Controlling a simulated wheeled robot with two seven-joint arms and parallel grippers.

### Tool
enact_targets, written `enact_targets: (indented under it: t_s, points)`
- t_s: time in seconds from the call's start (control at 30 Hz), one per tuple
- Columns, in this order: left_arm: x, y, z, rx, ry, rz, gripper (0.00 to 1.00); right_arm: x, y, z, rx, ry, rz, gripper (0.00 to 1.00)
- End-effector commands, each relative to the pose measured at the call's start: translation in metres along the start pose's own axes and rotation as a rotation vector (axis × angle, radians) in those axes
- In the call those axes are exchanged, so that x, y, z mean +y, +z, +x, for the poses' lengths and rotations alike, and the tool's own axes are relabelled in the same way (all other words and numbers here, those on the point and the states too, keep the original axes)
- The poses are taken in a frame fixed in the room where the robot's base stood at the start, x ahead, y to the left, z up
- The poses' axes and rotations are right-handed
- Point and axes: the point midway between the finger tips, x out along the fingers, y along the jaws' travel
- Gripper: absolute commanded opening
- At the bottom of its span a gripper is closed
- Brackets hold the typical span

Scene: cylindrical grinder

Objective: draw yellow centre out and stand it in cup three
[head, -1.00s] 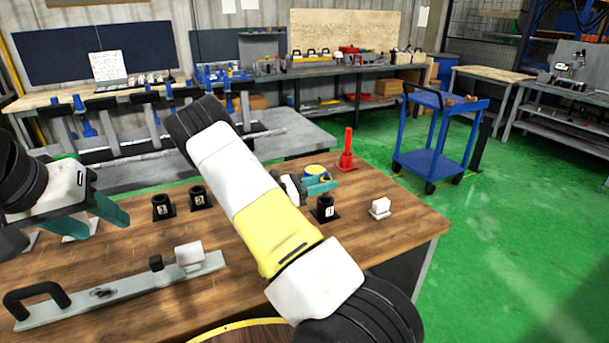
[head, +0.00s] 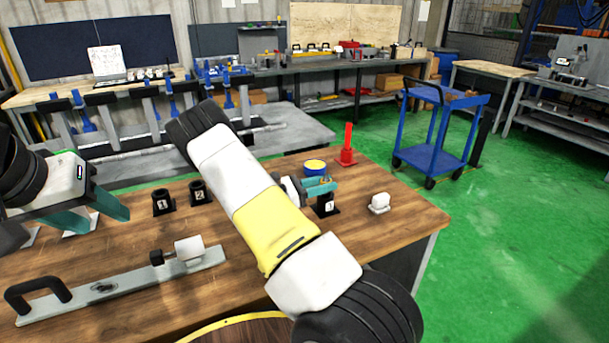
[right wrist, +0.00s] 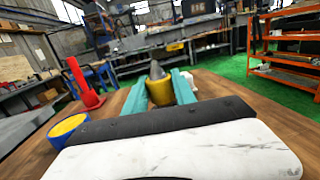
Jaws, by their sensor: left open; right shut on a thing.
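The yellow centre (right wrist: 161,91), a yellow collar with a grey pointed tip, stands tip up between the teal fingers of my right gripper (right wrist: 160,88) in the right wrist view. In the head view that gripper (head: 319,187) is shut just over a black numbered cup (head: 325,204). I cannot tell whether the centre's lower end is inside that cup. Two more black numbered cups (head: 162,203) (head: 200,192) stand to the left and look empty; their numbers are too small to read surely. My left gripper (head: 95,212) is open and empty over the table's left side.
A blue tin with a yellow top (head: 315,167) and a red stand (head: 347,147) are behind the right gripper. A small white block (head: 379,202) is to its right. A grey bar with a black handle (head: 120,287) lies in front. The wooden table (head: 400,225) is clear at right.

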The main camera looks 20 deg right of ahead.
Motion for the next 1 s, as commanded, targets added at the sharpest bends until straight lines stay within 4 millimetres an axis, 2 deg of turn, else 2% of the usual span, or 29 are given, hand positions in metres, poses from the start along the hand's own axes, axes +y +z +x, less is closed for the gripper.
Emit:
enact_targets:
  t_s: [0.53, 0.57, 0.67, 0.7, 1.0]
  points:
    - [0.000, 0.000, 0.000, 0.000, 0.000, 0.000, 0.49, 0.000, -0.013, -0.001, -0.002, -0.001, 0.000, 0.00]
    - [0.000, 0.000, 0.000, 0.000, 0.000, 0.000, 0.49, 0.000, -0.013, -0.001, -0.002, -0.001, 0.001, 0.34]
    - [0.000, 0.000, 0.000, 0.000, 0.000, 0.000, 0.49, 0.000, -0.013, -0.001, -0.001, -0.001, 0.001, 0.53]
    - [0.000, 0.000, 0.000, 0.000, 0.000, 0.000, 0.49, 0.000, -0.013, -0.001, -0.001, 0.000, 0.001, 0.57]
    - [0.000, 0.000, 0.000, 0.000, 0.000, 0.000, 0.49, 0.000, -0.014, -0.003, 0.002, 0.000, -0.001, 0.57]
